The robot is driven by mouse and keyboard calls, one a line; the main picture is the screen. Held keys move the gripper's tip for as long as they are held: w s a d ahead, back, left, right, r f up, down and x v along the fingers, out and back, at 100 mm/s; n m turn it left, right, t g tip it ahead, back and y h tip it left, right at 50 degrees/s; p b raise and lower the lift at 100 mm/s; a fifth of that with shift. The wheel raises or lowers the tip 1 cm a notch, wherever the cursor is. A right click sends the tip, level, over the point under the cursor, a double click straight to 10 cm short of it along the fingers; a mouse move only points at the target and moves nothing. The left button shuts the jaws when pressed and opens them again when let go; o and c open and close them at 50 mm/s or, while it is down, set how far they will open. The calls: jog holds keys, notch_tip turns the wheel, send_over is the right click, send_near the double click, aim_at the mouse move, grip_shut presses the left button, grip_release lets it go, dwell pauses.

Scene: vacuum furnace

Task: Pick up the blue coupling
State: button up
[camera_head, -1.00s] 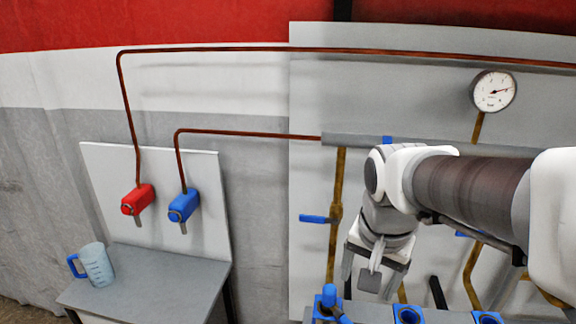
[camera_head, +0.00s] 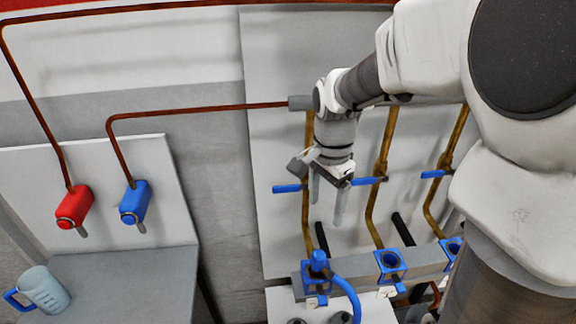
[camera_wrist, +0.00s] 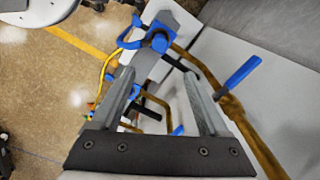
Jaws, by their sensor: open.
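The blue coupling (camera_head: 319,262) stands upright on the left socket of a grey manifold block, with a blue hose (camera_head: 346,292) running from it. My gripper (camera_head: 327,212) points down above the coupling, apart from it, with its fingers spread and nothing between them. In the wrist view the blue coupling (camera_wrist: 159,41) appears beyond the two fingertips of my gripper (camera_wrist: 160,80), roughly in line with the gap between them.
The manifold (camera_head: 425,261) has further blue sockets (camera_head: 391,262) to the right. Brass pipes with blue lever handles (camera_head: 287,188) rise behind my gripper. A red valve (camera_head: 74,207), a blue valve (camera_head: 135,203) and a measuring jug (camera_head: 43,288) are at the left.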

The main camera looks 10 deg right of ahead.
send_over(319, 254)
notch_tip(319, 254, down, 12)
jog(key=shift+w+d+r, duration=0.1)
jog(key=shift+w, duration=0.05)
jog(key=shift+f, duration=2.9)
grip_shut()
